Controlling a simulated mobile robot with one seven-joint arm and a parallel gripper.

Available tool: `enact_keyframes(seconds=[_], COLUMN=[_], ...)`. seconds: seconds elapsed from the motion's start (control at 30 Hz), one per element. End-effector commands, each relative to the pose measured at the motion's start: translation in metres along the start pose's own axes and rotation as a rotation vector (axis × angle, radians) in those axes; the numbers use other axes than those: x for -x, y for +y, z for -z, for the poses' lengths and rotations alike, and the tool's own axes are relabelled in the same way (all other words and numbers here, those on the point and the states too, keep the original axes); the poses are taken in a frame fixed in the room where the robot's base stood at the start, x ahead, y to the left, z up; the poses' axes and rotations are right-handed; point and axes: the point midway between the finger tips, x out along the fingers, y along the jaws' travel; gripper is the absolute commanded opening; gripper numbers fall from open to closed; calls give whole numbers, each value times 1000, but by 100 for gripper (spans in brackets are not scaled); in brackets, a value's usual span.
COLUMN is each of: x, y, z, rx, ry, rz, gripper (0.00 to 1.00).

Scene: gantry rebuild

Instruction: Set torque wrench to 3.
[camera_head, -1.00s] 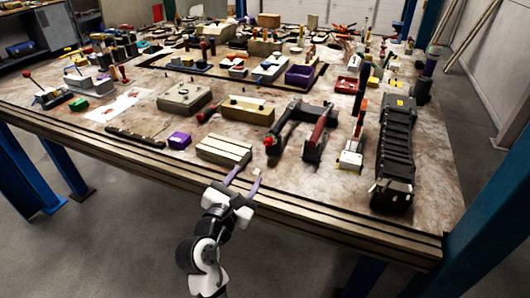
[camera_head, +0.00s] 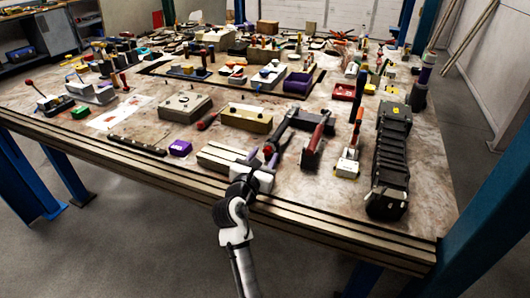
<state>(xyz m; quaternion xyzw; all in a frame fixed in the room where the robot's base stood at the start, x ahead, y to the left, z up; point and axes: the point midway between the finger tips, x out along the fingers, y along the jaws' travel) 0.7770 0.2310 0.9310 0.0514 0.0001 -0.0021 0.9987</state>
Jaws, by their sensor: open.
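My gripper (camera_head: 262,157) is over the front part of the workbench, its fingers pointing away from me. It is open. Its purple fingertips are close to the red-tipped near end of a long black tool (camera_head: 284,125); I cannot tell whether they touch it. That tool may be the torque wrench, but no scale or numbers can be read at this size. My gripper and wrist partly cover the right end of a ribbed pale block (camera_head: 218,156).
The workbench (camera_head: 432,205) is crowded. A red-handled tool (camera_head: 314,143) and a ribbed black case (camera_head: 391,165) lie to the right. A purple block (camera_head: 180,148) and a dark flat bar (camera_head: 137,145) lie to the left. Bare tabletop shows along the front edge.

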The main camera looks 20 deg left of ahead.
Motion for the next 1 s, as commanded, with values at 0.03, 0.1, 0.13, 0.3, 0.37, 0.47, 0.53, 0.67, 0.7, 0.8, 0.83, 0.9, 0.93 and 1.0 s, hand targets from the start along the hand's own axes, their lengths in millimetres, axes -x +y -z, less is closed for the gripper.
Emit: enact_keyframes(seconds=[0.03,0.1,0.13,0.3,0.37,0.47,0.53,0.67,0.7,0.8,0.83,0.9,0.93,1.0], x=[-5,-10,-11,-13,-13,-13,-13,-13,-13,-12,-13,-13,-13,-13], y=[0,0,0,-1,-1,-1,-1,0,0,0,0,0,0,-1], z=[-1,-1,-1,0,0,0,0,0,0,0,0,-1,-2,-2], rx=[0,0,-1,-1,-1,-1,-1,-1,-1,-1,-3,-20,-34,-71], ry=[0,0,-1,-1,-1,0,0,0,0,0,0,0,0,0], rz=[1,1,1,1,1,1,1,1,1,1,1,1,1,2], gripper=[44,44,44,44,44,41,32,15,10,2,2,2,2,2])
